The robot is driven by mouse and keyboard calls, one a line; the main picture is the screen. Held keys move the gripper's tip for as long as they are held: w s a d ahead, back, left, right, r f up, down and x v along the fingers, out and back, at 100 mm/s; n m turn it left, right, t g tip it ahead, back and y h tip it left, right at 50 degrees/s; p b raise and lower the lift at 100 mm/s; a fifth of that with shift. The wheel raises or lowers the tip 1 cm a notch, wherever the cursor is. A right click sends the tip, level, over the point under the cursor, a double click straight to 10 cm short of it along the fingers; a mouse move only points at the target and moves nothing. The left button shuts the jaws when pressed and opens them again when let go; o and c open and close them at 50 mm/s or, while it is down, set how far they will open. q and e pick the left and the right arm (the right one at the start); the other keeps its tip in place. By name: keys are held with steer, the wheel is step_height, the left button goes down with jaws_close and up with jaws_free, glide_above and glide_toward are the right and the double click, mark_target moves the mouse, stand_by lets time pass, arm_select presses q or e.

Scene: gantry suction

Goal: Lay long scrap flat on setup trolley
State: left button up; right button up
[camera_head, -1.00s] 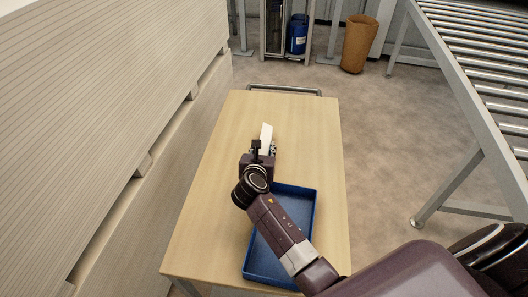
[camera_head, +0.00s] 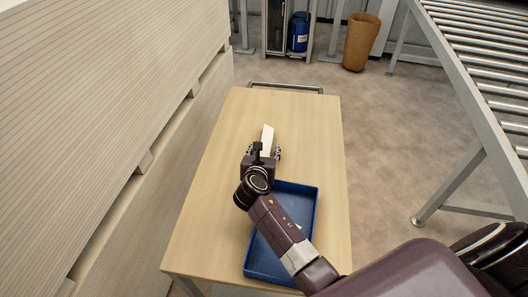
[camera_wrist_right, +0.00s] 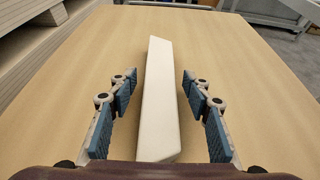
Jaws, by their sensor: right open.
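The long scrap (camera_head: 267,138) is a pale, narrow piece with a slanted end. In the right wrist view the scrap (camera_wrist_right: 158,95) lies lengthwise on the wooden top, between the fingers and clear of both. The setup trolley (camera_head: 310,130) has a light wood top and a metal handle at its far end. My right gripper (camera_head: 263,153) is over the middle of the trolley, at the near end of the scrap. Its blue-padded fingers (camera_wrist_right: 163,115) stand wide apart. My left gripper is not in view.
A blue tray (camera_head: 314,215) sits on the trolley's near right part, partly under my right arm. Stacked boards (camera_head: 100,110) stand close on the left. A roller conveyor (camera_head: 480,85) is on the right. A brown bin (camera_head: 360,42) stands beyond. The trolley's far part is bare.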

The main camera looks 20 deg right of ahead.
steer(key=v, duration=1.2)
steer(key=shift+f, duration=0.1)
